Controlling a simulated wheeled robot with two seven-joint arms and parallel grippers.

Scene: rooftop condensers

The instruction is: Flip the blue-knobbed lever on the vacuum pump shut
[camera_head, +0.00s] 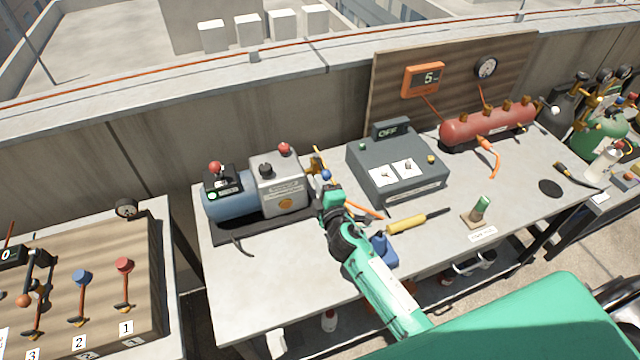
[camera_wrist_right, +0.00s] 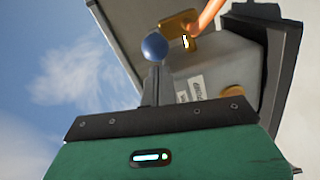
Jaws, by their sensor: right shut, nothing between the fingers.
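The vacuum pump, with a blue cylinder (camera_head: 229,205) and a grey box (camera_head: 279,183), stands at the left of the middle table. A brass valve (camera_head: 317,162) sits on its right side, and the blue lever knob (camera_head: 326,175) shows just beyond my right gripper (camera_head: 330,190). In the right wrist view the blue knob (camera_wrist_right: 154,46) appears at the tip of my shut fingers (camera_wrist_right: 153,88), with a brass fitting (camera_wrist_right: 180,32) behind it. I cannot tell whether fingers and knob touch. The lever's shaft is mostly hidden. My left gripper is not in view.
A grey switch box (camera_head: 398,169) stands right of the pump. An orange hose (camera_head: 365,210), a yellow-handled tool (camera_head: 408,222) and a blue bottle (camera_head: 384,250) lie near my right arm. A red manifold (camera_head: 488,124) is at the back right.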

